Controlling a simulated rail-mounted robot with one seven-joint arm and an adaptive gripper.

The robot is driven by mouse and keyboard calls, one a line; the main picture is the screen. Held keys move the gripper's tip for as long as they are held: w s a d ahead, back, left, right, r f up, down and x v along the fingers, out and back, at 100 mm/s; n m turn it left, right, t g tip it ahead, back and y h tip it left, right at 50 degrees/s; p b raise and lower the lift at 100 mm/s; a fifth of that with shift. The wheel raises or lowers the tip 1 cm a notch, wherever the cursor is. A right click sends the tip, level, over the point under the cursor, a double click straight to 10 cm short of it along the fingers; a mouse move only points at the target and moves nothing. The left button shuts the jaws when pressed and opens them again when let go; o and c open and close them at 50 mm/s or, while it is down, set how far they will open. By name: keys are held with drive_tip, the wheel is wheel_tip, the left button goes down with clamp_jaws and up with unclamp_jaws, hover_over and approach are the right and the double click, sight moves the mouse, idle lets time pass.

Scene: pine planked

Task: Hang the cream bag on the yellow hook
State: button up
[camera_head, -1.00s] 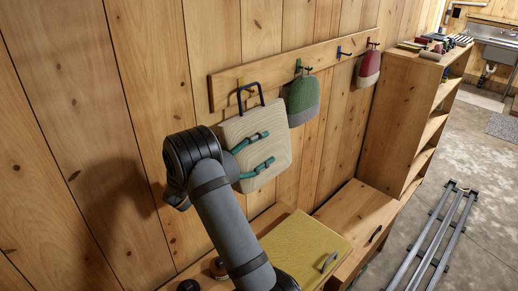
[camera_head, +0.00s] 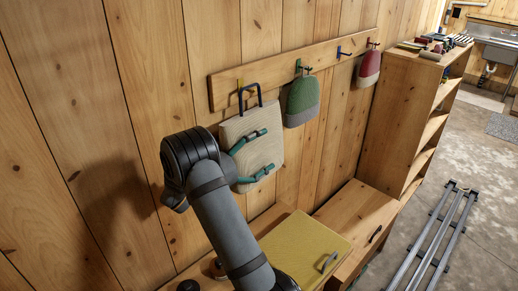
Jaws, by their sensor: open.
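The cream bag (camera_head: 232,128) hangs against the wall at the left end of the hook rail. Its dark blue handle loop (camera_head: 260,94) is up at the yellow hook (camera_head: 240,84); the small contact is hard to make out, but the loop appears to be over the hook. My gripper (camera_head: 266,150) is in front of the bag, with its teal fingers spread apart, one above the other. The fingers are open and do not visibly pinch the bag. My dark wrist and grey forearm hide the bag's lower left side and the gripper's base.
The wooden rail (camera_head: 225,92) also carries a green bag (camera_head: 302,94) on a green hook, a bare blue hook (camera_head: 343,53) and a red bag (camera_head: 369,66). Below are a yellow lid (camera_head: 310,246) and a wooden bench (camera_head: 355,212). A shelf unit (camera_head: 400,105) stands right.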

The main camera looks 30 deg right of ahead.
drive_tip(key=v, duration=1.1)
drive_tip(key=shift+a, duration=0.25)
drive_tip(key=shift+s, duration=0.1)
